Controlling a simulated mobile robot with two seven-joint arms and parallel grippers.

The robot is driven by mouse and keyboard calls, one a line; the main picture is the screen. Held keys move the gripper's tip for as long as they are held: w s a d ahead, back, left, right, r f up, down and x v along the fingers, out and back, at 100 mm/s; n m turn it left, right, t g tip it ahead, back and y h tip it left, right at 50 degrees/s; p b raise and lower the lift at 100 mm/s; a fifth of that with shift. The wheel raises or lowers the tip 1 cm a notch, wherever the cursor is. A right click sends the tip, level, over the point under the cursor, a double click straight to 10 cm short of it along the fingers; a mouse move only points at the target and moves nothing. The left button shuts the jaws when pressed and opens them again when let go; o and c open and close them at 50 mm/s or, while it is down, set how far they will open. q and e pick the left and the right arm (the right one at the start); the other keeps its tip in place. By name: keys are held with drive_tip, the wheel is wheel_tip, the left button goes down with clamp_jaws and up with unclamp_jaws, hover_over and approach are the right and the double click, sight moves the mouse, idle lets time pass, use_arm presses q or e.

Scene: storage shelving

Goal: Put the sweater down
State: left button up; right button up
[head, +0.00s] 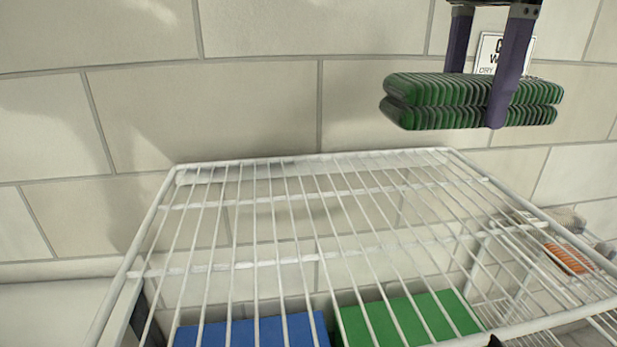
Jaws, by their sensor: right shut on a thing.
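The sweater (440,103) is a green, ribbed, folded bundle at the upper right of the head view. My right gripper (478,105) comes down from the top edge with its two dark purple fingers around the sweater and is shut on it. The sweater hangs in the air, apart from the white wire shelf (318,256) below it. My left gripper does not show.
The wire shelf's top is bare. Beneath it, seen through the wires, are a blue box (255,332) and a green box (408,318). An orange-and-white item (568,258) is at the lower right. A sign (488,50) hangs on the tiled wall behind the gripper.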

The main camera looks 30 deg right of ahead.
drive_tip(key=b, duration=0.2)
approach(440, 221)
drive_tip(key=shift+f+p, duration=0.55)
drive_tip(key=shift+f, duration=0.25)
wheel_tip(440, 221, down, 5)
drive_tip(key=shift+r, duration=0.15)
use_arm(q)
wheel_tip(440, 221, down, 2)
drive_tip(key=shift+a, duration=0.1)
use_arm(e)
drive_tip(key=o, duration=1.5)
drive_tip(key=shift+f, duration=0.2)
